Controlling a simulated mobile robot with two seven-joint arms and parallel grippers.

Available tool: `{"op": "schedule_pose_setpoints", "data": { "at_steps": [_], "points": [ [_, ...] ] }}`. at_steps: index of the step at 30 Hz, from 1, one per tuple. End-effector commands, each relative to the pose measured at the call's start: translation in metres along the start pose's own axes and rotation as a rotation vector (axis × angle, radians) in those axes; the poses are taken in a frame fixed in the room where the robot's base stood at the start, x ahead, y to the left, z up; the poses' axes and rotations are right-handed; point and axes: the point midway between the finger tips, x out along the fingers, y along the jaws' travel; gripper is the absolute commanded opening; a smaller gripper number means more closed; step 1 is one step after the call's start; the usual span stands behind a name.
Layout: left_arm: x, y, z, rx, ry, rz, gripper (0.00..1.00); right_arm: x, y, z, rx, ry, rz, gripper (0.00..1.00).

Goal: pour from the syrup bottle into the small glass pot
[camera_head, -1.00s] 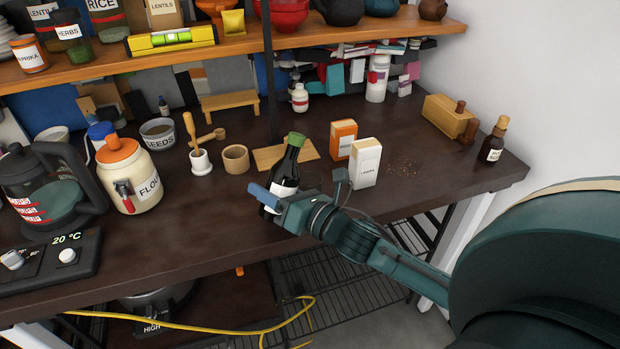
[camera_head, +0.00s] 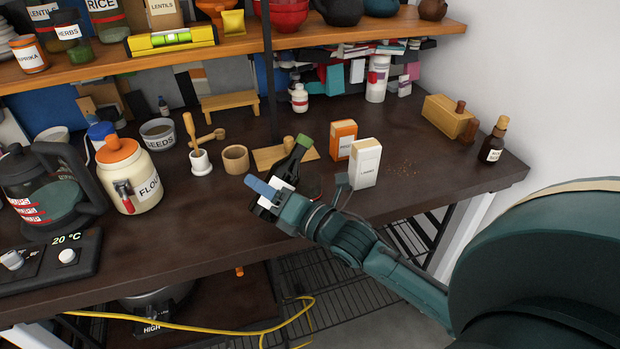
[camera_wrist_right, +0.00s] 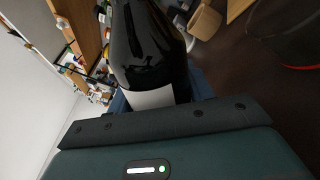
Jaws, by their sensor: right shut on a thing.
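The dark syrup bottle (camera_head: 291,165) has a green top and a pale label. It is tilted, with its top toward the upper right, in the head view. My right gripper (camera_head: 268,195) is shut around its lower body, above the front part of the table. In the wrist view the bottle (camera_wrist_right: 150,45) fills the middle, and its top is out of frame. A dark, see-through round thing with a reddish rim (camera_wrist_right: 290,62) at the right of the wrist view may be the small glass pot. In the head view it is mostly hidden behind my gripper. My left gripper is out of view.
An orange box (camera_head: 343,140) and a white box (camera_head: 366,163) stand right of the bottle. A wooden board (camera_head: 268,158) lies behind it; a wooden cup (camera_head: 236,159) and flour jar (camera_head: 128,177) stand left.

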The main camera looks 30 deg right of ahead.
Motion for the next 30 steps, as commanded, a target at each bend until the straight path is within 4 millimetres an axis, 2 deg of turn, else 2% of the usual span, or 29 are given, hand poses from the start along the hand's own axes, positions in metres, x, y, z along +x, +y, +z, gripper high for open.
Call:
{"op": "schedule_pose_setpoints", "data": {
  "at_steps": [30],
  "points": [
    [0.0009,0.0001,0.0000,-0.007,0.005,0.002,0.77,0.0003,0.0029,-0.0030,0.062,-0.006,0.003,0.16]
  ]
}}
